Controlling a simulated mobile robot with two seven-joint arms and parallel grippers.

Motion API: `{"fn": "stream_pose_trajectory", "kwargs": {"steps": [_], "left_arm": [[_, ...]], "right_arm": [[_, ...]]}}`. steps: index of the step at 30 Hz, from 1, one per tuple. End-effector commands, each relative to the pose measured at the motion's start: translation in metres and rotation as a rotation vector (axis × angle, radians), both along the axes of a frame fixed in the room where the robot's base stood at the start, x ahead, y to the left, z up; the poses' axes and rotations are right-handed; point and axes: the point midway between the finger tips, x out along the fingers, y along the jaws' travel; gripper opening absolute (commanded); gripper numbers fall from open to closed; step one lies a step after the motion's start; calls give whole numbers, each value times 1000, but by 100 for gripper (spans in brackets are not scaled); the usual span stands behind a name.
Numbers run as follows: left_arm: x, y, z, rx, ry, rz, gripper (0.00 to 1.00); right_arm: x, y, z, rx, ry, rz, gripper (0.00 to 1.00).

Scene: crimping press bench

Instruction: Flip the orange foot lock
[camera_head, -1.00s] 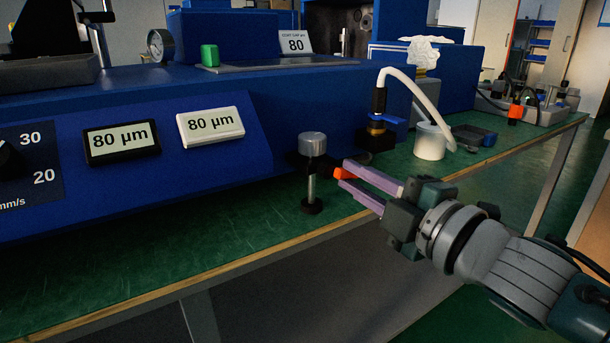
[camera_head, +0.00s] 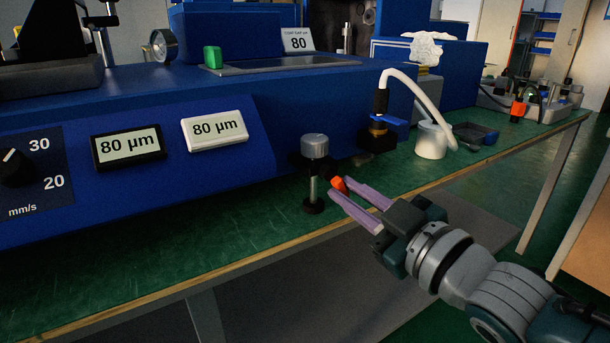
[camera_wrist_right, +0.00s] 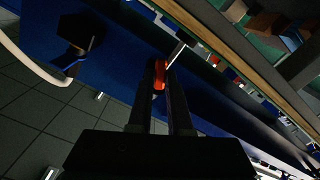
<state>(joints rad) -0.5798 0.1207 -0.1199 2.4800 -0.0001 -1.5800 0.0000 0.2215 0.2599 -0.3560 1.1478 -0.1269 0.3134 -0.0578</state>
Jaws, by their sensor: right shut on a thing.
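The orange foot lock (camera_head: 339,185) is a small orange lever beside the levelling foot (camera_head: 314,146), which has a round grey knob, a thin stem and a dark base on the bench's front edge. My right gripper (camera_head: 341,187) reaches in from the right, its two pale purple fingers at the lever. In the right wrist view the orange lever (camera_wrist_right: 159,74) sits between the tips of the dark fingers (camera_wrist_right: 161,76), which are shut on it. The lever's joint with the foot is hard to make out. My left gripper is not in view.
The blue machine housing (camera_head: 240,100) rises close behind the foot. A white cup (camera_head: 433,141) with a white hose (camera_head: 418,92) and a dark tray (camera_head: 475,134) stand to the right. The green bench top (camera_head: 200,225) is clear in front, ending at a wooden edge.

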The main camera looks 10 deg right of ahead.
Motion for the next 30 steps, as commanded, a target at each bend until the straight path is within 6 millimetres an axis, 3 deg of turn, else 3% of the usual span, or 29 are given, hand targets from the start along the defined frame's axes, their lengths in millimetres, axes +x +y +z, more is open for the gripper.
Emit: {"fn": "stream_pose_trajectory", "kwargs": {"steps": [15,30], "left_arm": [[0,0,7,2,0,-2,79],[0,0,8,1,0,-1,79]], "right_arm": [[-3,9,-3,374,137,-1,0],[-4,11,-4,482,176,0,0]]}}
